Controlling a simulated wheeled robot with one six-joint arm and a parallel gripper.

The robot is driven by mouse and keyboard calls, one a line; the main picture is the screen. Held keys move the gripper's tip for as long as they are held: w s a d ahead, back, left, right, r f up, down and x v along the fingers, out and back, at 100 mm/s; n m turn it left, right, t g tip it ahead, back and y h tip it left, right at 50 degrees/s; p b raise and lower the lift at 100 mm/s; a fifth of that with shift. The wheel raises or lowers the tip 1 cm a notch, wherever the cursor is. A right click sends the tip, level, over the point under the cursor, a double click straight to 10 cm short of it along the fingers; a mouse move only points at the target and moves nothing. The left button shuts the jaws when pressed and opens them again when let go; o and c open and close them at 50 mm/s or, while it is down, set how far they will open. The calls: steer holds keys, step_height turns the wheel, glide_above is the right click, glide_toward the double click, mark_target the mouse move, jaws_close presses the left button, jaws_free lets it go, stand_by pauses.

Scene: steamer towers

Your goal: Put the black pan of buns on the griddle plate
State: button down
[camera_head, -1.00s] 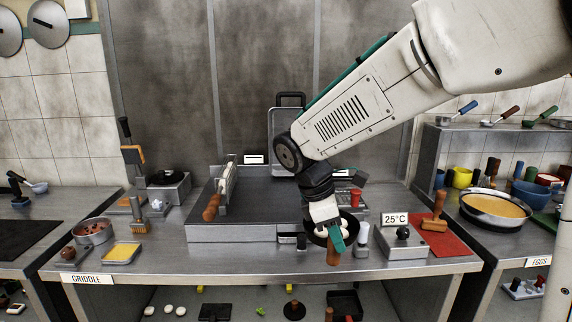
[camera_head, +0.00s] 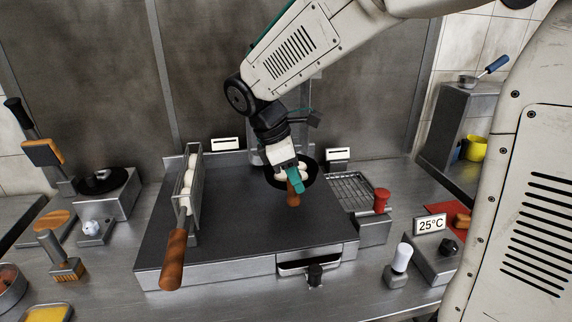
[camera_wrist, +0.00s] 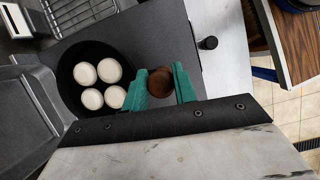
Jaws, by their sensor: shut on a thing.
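The black pan (camera_head: 313,171) holds several white buns (camera_wrist: 95,83) and has a short brown handle (camera_head: 293,198). My gripper (camera_head: 296,179) is shut on that handle. In the wrist view the green fingers (camera_wrist: 164,85) stand on either side of the handle, with the pan (camera_wrist: 66,72) to their left. The dark, flat griddle plate (camera_head: 235,220) lies beneath, and the pan is over its back right part. I cannot tell whether the pan touches the plate. My gripper hides part of the pan and buns in the head view.
A wire basket rack with a wooden handle (camera_head: 174,258) stands along the griddle's left side. A wire grate (camera_head: 352,190) and a red-topped knob (camera_head: 381,199) are at the right. A 25°C display (camera_head: 431,225) stands farther right. The plate's middle and front are clear.

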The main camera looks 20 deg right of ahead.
mark_target(290, 193)
steer(key=shift+w, duration=0.1)
stand_by(0.3)
steer(key=shift+f, duration=3.4)
steer(key=c, duration=1.4)
jaws_free()
steer(key=shift+o, duration=0.2)
steer(key=shift+s, duration=0.25)
steer(key=shift+w+a+r, duration=0.1)
steer(key=shift+a+r, duration=0.05)
steer(key=shift+r, duration=0.05)
steer(key=shift+w+a+r, duration=0.1)
steer(key=shift+r, duration=0.2)
steer(key=shift+w+a+r, duration=0.1)
steer(key=shift+r, duration=0.25)
steer(key=shift+w+a+r, duration=0.1)
steer(key=shift+r, duration=0.2)
